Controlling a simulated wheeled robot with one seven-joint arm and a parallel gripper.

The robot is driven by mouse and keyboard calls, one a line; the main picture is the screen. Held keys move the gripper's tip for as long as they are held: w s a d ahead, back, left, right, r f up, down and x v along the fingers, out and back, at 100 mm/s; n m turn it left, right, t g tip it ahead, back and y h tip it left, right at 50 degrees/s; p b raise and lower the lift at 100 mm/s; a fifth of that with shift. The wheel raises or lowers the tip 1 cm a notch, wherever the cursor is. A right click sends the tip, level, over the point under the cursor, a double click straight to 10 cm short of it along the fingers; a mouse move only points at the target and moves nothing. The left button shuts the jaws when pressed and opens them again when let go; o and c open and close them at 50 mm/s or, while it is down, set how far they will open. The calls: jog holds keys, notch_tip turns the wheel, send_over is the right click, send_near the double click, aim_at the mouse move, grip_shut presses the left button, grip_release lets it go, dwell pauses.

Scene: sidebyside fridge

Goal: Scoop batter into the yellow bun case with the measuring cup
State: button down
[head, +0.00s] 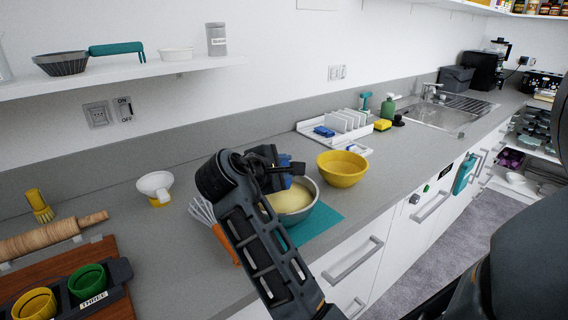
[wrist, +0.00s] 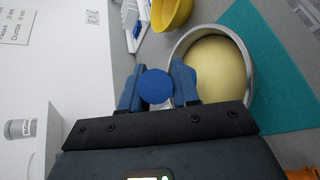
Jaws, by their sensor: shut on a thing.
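My gripper (head: 281,172) is shut on a blue thing, likely the measuring cup. In the wrist view the gripper (wrist: 157,82) has the round blue measuring cup (wrist: 156,87) between its two fingers. A metal bowl (head: 314,209) holds pale yellow batter (head: 288,201); the batter also shows in the wrist view (wrist: 216,72). The gripper is at the bowl's back left side, and my arm hides part of the bowl. Whether the cup holds batter cannot be seen. The yellow bun case (head: 36,304) sits in a dark tray (head: 122,269) at front left, beside a green case (head: 87,279).
A whisk (head: 204,212) with an orange handle lies left of the bowl. A teal mat (head: 322,222) is under the bowl. A yellow bowl (head: 342,169) stands behind right. A white and yellow vessel (head: 155,187) and a rolling pin (head: 50,237) are at left. Counter between is mostly clear.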

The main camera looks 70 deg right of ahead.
jog(key=shift+f, duration=0.85)
jog(key=shift+a+f+b, duration=0.1)
jog(key=shift+f+b, duration=0.1)
jog(key=shift+b, duration=0.25)
jog(key=shift+s+a+f+m+h+b, duration=0.35)
jog(key=shift+a+f+h+b, duration=0.3)
jog(key=shift+b, duration=0.75)
jog(key=shift+s+a+f+m+h+b, duration=0.35)
jog(key=shift+f+h+b, duration=0.4)
jog(key=shift+b, duration=0.65)
jog(key=shift+s+a+f+m+t+h+b, duration=0.1)
jog(key=shift+a+f+m+t+h+b, duration=0.35)
jog(key=shift+b, duration=0.55)
jog(key=shift+w+d+r+n+g+y+p, duration=0.2)
jog(key=shift+d+r+n+y+p, duration=0.25)
jog(key=shift+p, duration=1.55)
jog(key=shift+w+d+r+n+g+y+p, duration=0.2)
jog(key=shift+d+r+y+p, duration=0.25)
jog(key=shift+p, duration=1.5)
jog(key=shift+w+d+r+n+y+p, duration=0.25)
jog(key=shift+d+r+y, duration=0.1)
jog(key=shift+r+y, duration=0.15)
jog(key=shift+w+d+r+n+y+p, duration=0.15)
jog(key=shift+d+r+n+y+p, duration=0.1)
jog(key=shift+d+r+y, duration=0.15)
jog(key=shift+a, duration=0.1)
jog(key=shift+f, duration=0.15)
